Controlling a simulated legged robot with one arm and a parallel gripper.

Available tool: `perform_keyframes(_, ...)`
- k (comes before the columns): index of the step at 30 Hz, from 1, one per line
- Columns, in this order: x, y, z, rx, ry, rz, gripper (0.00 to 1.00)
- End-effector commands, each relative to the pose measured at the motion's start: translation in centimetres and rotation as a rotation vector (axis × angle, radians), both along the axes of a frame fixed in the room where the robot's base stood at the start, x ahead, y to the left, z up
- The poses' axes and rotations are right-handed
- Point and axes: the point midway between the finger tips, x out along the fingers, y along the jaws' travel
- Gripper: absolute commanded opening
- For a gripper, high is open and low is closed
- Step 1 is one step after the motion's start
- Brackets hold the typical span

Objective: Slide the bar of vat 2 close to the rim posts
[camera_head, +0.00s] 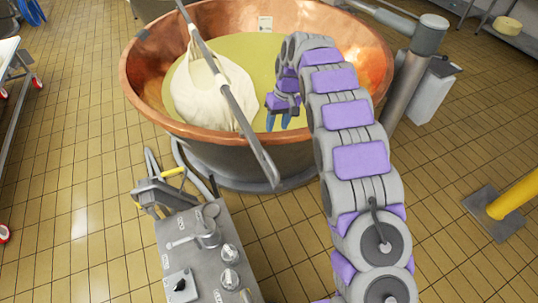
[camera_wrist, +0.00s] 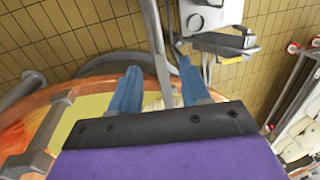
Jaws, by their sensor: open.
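A copper vat (camera_head: 150,95) holds pale yellow liquid and a white cloth bundle (camera_head: 212,92). A long grey bar (camera_head: 228,95) lies across the vat above the bundle, its near end sticking out past the front rim. The bar also shows in the wrist view (camera_wrist: 157,50). My gripper (camera_head: 279,122) is over the vat to the right of the bar, blue fingers pointing down. In the wrist view my gripper (camera_wrist: 160,82) is open, and the bar appears between its fingers; I cannot tell whether it touches them. I cannot clearly make out the rim posts.
A grey control console (camera_head: 205,250) with knobs stands in front of the vat. A thick grey post (camera_head: 410,85) stands at the right. A yellow post (camera_head: 515,197) rises from the floor farther right.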

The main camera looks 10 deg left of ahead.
Motion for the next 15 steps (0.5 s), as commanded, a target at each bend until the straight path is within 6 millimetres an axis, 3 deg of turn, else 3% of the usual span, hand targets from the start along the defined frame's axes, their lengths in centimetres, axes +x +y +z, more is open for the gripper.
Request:
perform_keyframes(8,-0.7,-0.2,-4.9,0.003,0.007,-0.002,0.47)
perform_keyframes(15,-1.2,1.2,-9.6,-0.001,0.004,-0.002,0.47)
